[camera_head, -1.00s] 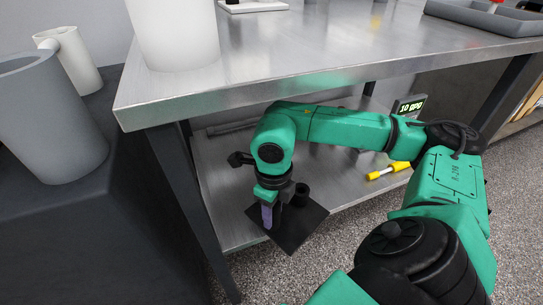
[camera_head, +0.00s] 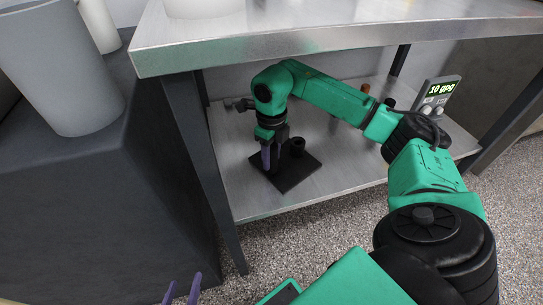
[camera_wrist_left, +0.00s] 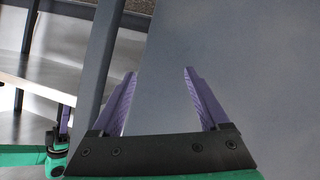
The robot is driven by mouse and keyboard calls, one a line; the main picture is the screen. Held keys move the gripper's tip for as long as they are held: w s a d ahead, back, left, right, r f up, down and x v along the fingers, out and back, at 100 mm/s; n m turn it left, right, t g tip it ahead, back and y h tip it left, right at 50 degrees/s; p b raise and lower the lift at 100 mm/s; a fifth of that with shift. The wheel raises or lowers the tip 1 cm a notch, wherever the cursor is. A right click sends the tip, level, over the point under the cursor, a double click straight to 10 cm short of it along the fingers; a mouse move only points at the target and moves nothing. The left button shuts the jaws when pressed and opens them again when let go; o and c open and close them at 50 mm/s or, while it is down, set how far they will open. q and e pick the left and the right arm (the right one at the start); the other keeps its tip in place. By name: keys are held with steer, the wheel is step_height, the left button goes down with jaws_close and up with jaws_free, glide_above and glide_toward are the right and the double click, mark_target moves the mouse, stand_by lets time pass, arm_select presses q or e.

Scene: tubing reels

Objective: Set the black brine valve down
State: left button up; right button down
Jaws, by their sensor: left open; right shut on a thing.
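My right gripper (camera_head: 270,157) reaches under the steel table, fingers pointing down at a black square plate (camera_head: 296,178) on the lower shelf. It is shut on a black thing, seemingly the brine valve; a short black cylinder (camera_head: 297,147) shows just right of the fingers above the plate. The grasped part is mostly hidden, and I cannot tell whether plate and cylinder are one piece. My left gripper (camera_head: 183,287) shows only its purple fingertips at the bottom of the head view. In the left wrist view it is open and empty (camera_wrist_left: 160,72), before a dark grey surface.
The lower shelf (camera_head: 330,180) is bounded by a dark table leg (camera_head: 195,150) at left and the tabletop edge (camera_head: 300,48) above. A display reading 10 gpg (camera_head: 437,96) stands at right. A grey cylinder (camera_head: 70,80) is on the dark block (camera_head: 110,190) at left.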

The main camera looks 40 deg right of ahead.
steer(key=shift+c, duration=2.2)
jaws_free()
step_height(320, 180, up, 3)
steer(key=shift+p, duration=0.7)
step_height(320, 180, up, 4)
steer(key=shift+r+p, duration=0.15)
steer(key=shift+p, duration=0.55)
steer(key=shift+r, duration=0.25)
arm_select(q)
steer(key=a+r+g, duration=0.1)
steer(key=a+g+y, duration=0.1)
steer(key=a, duration=0.1)
steer(key=shift+w+r+m+g, duration=0.1)
steer(key=shift+r+m+g, duration=0.2)
steer(key=shift+r+m, duration=0.1)
arm_select(e)
steer(key=shift+f, duration=0.1)
